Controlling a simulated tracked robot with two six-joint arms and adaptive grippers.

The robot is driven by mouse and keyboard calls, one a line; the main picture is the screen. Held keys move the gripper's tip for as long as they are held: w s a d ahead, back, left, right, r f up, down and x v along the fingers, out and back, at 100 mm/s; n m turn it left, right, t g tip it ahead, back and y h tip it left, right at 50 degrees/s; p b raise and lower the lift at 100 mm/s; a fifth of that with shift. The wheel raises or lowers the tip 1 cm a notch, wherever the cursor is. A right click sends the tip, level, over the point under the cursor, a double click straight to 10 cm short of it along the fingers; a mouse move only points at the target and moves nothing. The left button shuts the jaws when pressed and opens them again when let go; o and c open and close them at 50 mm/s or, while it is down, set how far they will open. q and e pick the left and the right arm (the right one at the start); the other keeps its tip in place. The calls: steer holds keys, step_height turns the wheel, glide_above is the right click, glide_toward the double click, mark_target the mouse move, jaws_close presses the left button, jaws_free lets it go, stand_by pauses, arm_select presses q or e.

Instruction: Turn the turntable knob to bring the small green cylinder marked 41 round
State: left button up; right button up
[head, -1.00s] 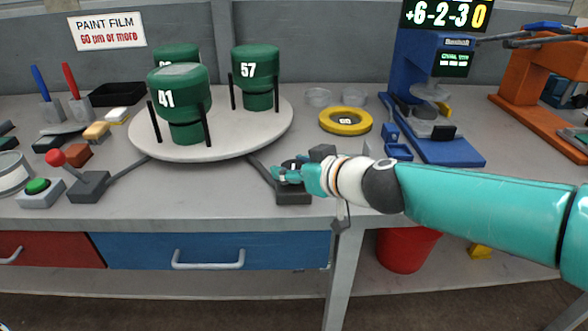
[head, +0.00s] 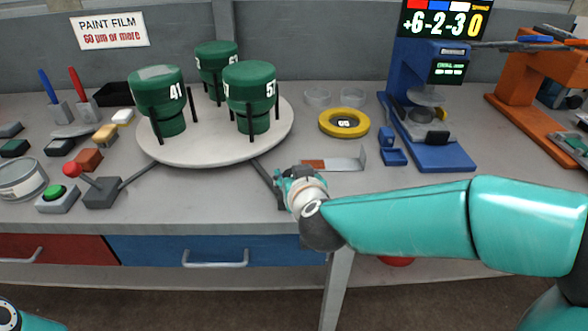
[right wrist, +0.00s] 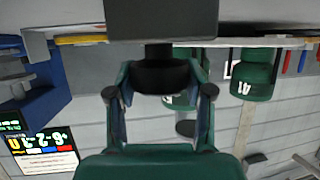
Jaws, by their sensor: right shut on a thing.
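The turntable (head: 215,150) is a pale round disc carrying three green cylinders in black posts. The cylinder marked 41 (head: 160,90) stands at its left front; it also shows upside down in the right wrist view (right wrist: 256,82). The cylinder marked 57 (head: 252,82) stands at the right front, and a third one (head: 216,58) at the back, its number partly hidden. My right gripper (head: 288,176) is shut on the black knob (right wrist: 160,76), which sits between its fingers in the right wrist view. In the head view the gripper covers the knob. My left gripper is out of view.
A red-topped lever (head: 72,169) and a green button (head: 54,193) are at the left front. A yellow ring (head: 344,123) and a blue gauge stand (head: 440,155) are farther right.

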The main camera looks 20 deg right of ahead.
steer(key=shift+a+m+g+h+p, duration=0.1)
steer(key=shift+m+g+h+p, duration=0.55)
steer(key=shift+m+h+p, duration=1.3)
steer(key=shift+m+g+h+p, duration=0.65)
steer(key=shift+m+h+p, duration=0.5)
steer(key=shift+p, duration=1.6)
steer(key=shift+m+g+h+p, duration=1.5)
steer(key=shift+m+h+p, duration=0.15)
steer(key=shift+p, duration=0.55)
steer(key=shift+m+g+h+p, duration=0.45)
steer(key=shift+m+g+p, duration=0.25)
steer(key=shift+m+p, duration=0.05)
steer(key=o, duration=1.2)
steer(key=shift+c, duration=0.2)
steer(key=shift+v, duration=3.7)
steer(key=shift+f, duration=0.1)
